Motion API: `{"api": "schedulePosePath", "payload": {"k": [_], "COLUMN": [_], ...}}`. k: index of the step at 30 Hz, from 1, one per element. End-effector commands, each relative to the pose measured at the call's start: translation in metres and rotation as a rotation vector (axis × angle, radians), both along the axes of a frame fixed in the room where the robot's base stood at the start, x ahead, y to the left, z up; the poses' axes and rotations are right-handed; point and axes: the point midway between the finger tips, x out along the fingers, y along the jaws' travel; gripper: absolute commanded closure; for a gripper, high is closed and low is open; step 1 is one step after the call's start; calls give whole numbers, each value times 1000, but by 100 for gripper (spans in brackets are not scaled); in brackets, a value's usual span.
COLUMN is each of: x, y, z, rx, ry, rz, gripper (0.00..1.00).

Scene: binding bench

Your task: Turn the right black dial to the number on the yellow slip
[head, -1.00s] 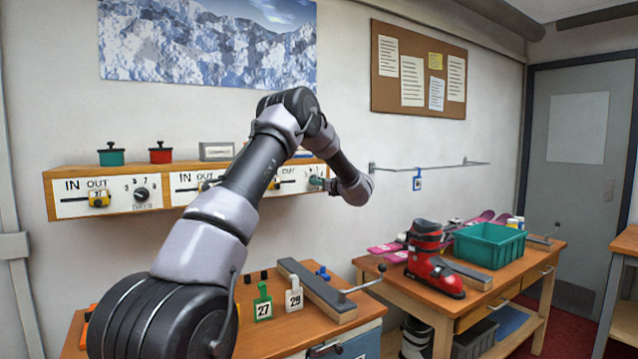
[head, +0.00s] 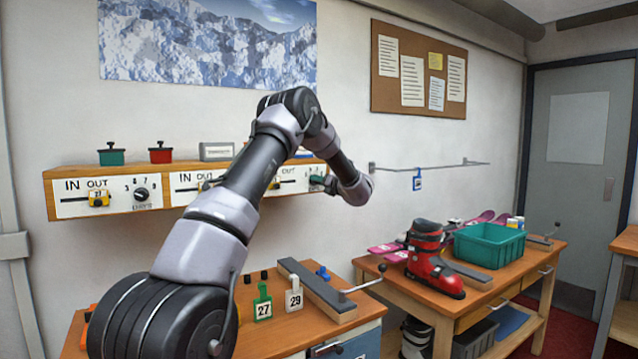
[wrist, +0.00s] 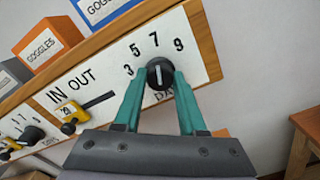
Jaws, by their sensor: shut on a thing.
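The right black dial (wrist: 160,74) sits on the white panel at the right end of the wooden wall shelf. Printed numbers 3, 5, 7 and 9 arc over it in the wrist view, and its white pointer line stands nearly upright, roughly toward the 7. My gripper (wrist: 158,80) has its teal fingers shut on the dial, one on each side. In the head view my gripper (head: 318,184) is small and partly behind my arm, hiding the dial. A yellow slip (head: 435,61) is pinned on the cork board; its writing is too small to read.
An IN/OUT slider with a yellow tag (wrist: 68,112) lies left of the dial. Goggles boxes (wrist: 46,42) stand on the shelf above. Another black dial (head: 141,194) is at the shelf's left. A wall rail (head: 440,165) with a blue tag is to the right.

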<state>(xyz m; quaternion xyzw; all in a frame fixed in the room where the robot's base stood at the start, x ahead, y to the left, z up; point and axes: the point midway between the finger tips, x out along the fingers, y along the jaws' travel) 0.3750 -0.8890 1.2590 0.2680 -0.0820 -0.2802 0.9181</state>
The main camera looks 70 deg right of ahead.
Motion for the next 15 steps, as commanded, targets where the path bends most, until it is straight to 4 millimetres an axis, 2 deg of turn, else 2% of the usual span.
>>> {"api": "schedulePosePath", "payload": {"k": [12, 13, 15], "x": [-1, -1, -1], "y": [0, 0, 0], "z": [-2, -2, -2], "rx": [8, 8, 8], "ry": [1, 1, 1], "rz": [-2, -2, -2], "gripper": [100, 52, 30]}}
